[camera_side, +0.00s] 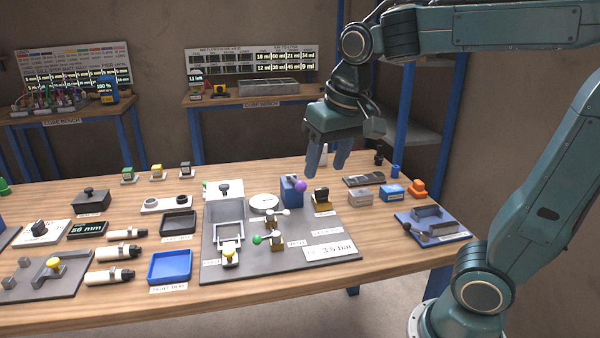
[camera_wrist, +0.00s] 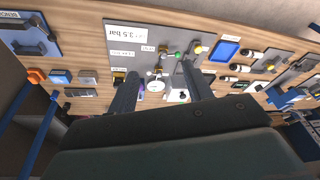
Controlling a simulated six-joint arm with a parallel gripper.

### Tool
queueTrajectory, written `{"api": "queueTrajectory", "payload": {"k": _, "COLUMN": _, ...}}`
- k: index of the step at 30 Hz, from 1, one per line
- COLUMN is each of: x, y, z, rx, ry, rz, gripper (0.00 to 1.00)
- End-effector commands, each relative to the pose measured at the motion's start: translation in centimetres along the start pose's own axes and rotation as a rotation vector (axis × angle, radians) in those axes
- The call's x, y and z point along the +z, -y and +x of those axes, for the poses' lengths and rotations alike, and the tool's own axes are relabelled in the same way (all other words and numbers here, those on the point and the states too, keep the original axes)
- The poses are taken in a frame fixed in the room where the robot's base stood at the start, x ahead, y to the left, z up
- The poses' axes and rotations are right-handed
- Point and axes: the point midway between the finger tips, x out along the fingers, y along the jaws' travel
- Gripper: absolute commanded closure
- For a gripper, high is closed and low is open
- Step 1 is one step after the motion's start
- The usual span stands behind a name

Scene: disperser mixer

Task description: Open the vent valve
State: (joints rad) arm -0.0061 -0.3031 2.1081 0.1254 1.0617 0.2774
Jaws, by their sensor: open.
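My gripper (camera_side: 325,172) is open and empty, pointing down above the back right of a dark grey panel (camera_side: 215,272). Its two fingers also show in the wrist view (camera_wrist: 160,71), apart. On the panel stand two small brass valves with lever handles. One lever ends in a green ball (camera_side: 257,240); the other, just behind it, ends in a white ball (camera_side: 286,212). The green ball also shows in the wrist view (camera_wrist: 178,55). My gripper is apart from both.
The panel also bears a round white dial (camera_side: 264,202), a blue block (camera_side: 291,192) with a purple ball (camera_side: 301,185), a yellow knob (camera_side: 229,256) and a "3.5 bar" plate (camera_side: 330,250). A blue tray (camera_side: 170,267) lies to the left. Small blocks stand to the right.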

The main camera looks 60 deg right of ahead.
Motion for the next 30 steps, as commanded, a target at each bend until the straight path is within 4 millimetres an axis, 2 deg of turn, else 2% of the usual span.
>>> {"api": "queueTrajectory", "payload": {"k": 3, "x": -2.3, "y": 0.7, "z": 0.7, "rx": 0.027, "ry": 0.041, "rz": 0.076, "gripper": 0.5}}
{"api": "queueTrajectory", "payload": {"k": 14, "x": -8.3, "y": 2.7, "z": 4.1, "rx": 0.114, "ry": 0.145, "rz": 0.306, "gripper": 0.5}}
{"api": "queueTrajectory", "payload": {"k": 23, "x": -12.5, "y": 4.5, "z": 8.4, "rx": 0.199, "ry": 0.224, "rz": 0.501, "gripper": 0.5}}
{"api": "queueTrajectory", "payload": {"k": 30, "x": -15.0, "y": 5.8, "z": 12.8, "rx": 0.272, "ry": 0.278, "rz": 0.652, "gripper": 0.5}}
